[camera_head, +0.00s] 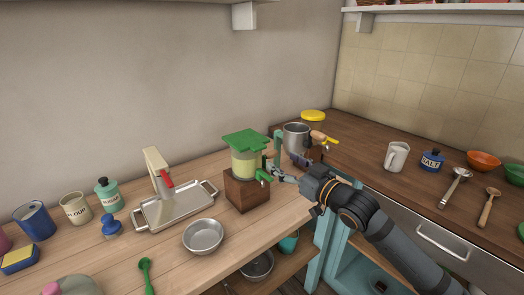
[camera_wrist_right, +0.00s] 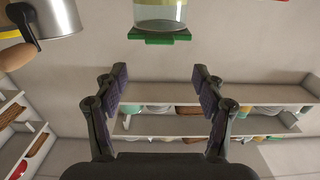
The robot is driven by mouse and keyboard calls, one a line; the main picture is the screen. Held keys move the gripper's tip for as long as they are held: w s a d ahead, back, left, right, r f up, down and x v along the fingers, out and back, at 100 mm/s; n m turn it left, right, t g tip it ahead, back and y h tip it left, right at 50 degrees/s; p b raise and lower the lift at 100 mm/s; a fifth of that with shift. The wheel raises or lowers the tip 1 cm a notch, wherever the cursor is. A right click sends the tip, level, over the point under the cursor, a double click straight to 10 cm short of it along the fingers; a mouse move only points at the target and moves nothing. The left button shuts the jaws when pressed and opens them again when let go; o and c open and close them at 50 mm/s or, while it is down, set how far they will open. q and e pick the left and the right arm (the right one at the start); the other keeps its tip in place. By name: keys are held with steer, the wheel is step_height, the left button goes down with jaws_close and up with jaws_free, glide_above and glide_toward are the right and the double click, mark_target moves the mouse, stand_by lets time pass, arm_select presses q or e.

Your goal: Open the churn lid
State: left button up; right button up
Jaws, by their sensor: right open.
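The churn has a glass jar (camera_head: 244,163) with pale contents, a green lid (camera_head: 246,140) on top and a green tap, on a brown wooden block (camera_head: 247,190). The lid looks seated on the jar. My right gripper (camera_head: 284,166) is open just right of the churn, apart from the lid. In the right wrist view, the picture is upside down; the green lid (camera_wrist_right: 160,37) and jar (camera_wrist_right: 160,14) show beyond the open, empty fingers (camera_wrist_right: 159,80). My left gripper is not in view.
A steel pot (camera_head: 296,136) stands behind my right gripper. A metal tray (camera_head: 175,208) and steel bowl (camera_head: 203,236) lie left of the churn. Wall shelves show in the wrist view.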

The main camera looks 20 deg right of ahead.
mark_target(261, 148)
steer(key=p+x, duration=0.1)
steer(key=x, duration=0.8)
steer(key=shift+w+a+p, duration=0.1)
steer(key=shift+w+p, duration=0.2)
steer(key=shift+p, duration=0.05)
steer(key=shift+w+a+f, duration=0.15)
steer(key=shift+w, duration=0.25)
steer(key=shift+c, duration=0.3)
jaws_close()
